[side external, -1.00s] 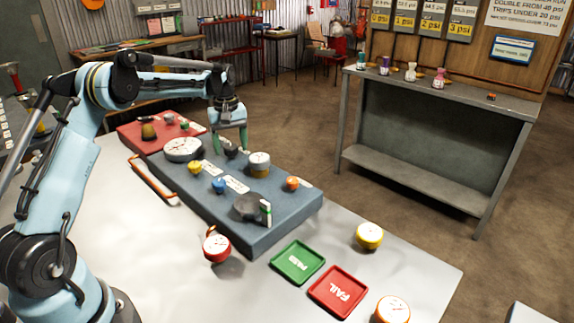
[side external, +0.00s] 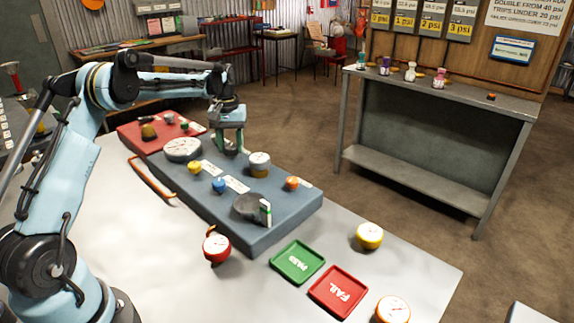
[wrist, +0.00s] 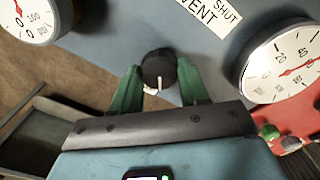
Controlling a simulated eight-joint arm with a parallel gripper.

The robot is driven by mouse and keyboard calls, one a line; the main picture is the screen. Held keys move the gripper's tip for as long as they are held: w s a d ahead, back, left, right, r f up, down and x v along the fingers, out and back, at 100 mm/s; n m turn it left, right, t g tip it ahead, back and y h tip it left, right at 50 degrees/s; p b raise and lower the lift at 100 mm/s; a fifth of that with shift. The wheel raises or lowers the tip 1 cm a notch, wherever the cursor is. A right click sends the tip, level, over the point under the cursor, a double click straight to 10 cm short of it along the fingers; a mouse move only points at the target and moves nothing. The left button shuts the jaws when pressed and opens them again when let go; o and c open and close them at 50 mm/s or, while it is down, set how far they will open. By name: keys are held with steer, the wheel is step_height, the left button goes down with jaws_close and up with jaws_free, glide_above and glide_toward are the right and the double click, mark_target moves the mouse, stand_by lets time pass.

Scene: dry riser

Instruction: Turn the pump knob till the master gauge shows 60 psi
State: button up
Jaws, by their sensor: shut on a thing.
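A black knob (wrist: 158,70) with a pale pointer line sits between the green fingertips of my gripper (wrist: 158,84), which is shut on it. In the side view my gripper (side external: 229,146) points down at the far edge of the blue-grey bench unit (side external: 290,222), and its fingers mostly hide the knob. A large white gauge (side external: 183,149), likely the master gauge, lies just left of the gripper. In the wrist view its dial (wrist: 285,62) is at the right, cut off, with a red needle; I cannot read it exactly.
A label (wrist: 210,15) reading VENT and SHUT lies near the knob. A brass-sided gauge (side external: 259,163) stands close to the gripper. Yellow (side external: 194,167), blue (side external: 218,186) and orange (side external: 292,183) knobs sit on the unit. Green (side external: 297,262) and red (side external: 338,291) trays lie in front.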

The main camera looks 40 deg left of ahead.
mark_target(231, 145)
steer(key=shift+m, duration=0.6)
steer(key=o, duration=1.1)
steer(key=shift+c, duration=0.2)
step_height(231, 145, up, 12)
